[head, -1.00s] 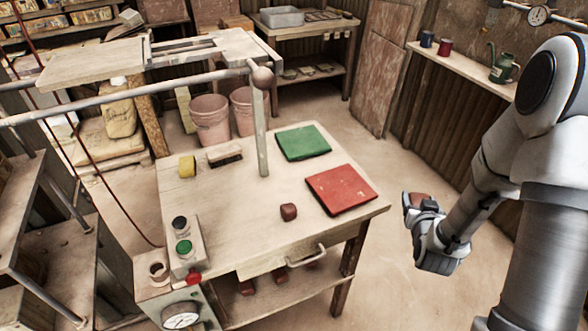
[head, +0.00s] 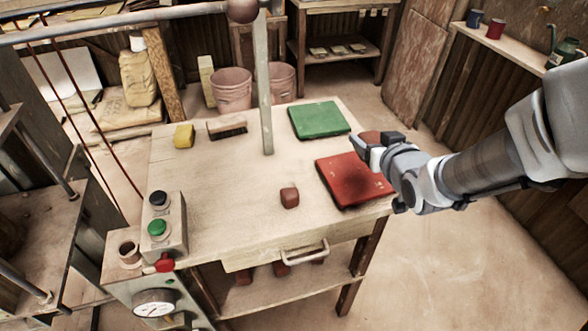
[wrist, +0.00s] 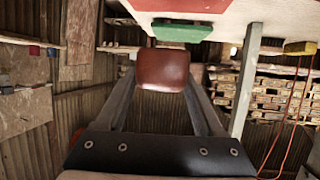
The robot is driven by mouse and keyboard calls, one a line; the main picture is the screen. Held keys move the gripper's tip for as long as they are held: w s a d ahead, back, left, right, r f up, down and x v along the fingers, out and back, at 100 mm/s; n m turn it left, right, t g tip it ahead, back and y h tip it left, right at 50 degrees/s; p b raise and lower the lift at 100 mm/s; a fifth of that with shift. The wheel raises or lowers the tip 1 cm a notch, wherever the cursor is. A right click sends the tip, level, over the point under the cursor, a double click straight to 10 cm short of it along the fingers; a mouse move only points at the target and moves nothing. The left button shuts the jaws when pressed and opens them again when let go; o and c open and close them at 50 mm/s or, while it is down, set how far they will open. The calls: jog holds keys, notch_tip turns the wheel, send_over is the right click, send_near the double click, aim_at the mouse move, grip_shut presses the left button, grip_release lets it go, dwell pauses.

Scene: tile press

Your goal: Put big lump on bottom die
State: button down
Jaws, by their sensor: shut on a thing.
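My gripper (head: 369,147) is shut on a rounded red-brown lump (head: 370,136), which I take to be the big lump. In the wrist view the lump (wrist: 163,69) sits between the two fingers. In the head view it is partly hidden by the gripper and held in the air above the far right part of the red mat (head: 342,184). A second red-brown lump (head: 289,197) lies on the bench near its front edge, left of the red mat. I cannot make out the bottom die in these views.
The wooden bench (head: 220,205) also bears a green mat (head: 319,120), a brush (head: 227,127) and a yellow sponge (head: 184,135). An upright grey bar (head: 265,110) stands above the bench. A button box (head: 163,225) stands at the left corner. The bench middle is clear.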

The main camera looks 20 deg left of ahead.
jog(key=s+a+r+n+g+y+b, duration=0.1)
jog(key=s+a+n+y+b, duration=0.1)
jog(key=s+a, duration=0.3)
jog(key=b, duration=0.4)
send_over(289, 176)
notch_tip(289, 176, down, 7)
jog(key=shift+r, duration=0.1)
notch_tip(289, 176, down, 4)
jog(key=shift+w+f+b, duration=0.1)
jog(key=shift+b, duration=0.7)
jog(key=shift+f+b, duration=0.3)
jog(key=shift+b, duration=0.2)
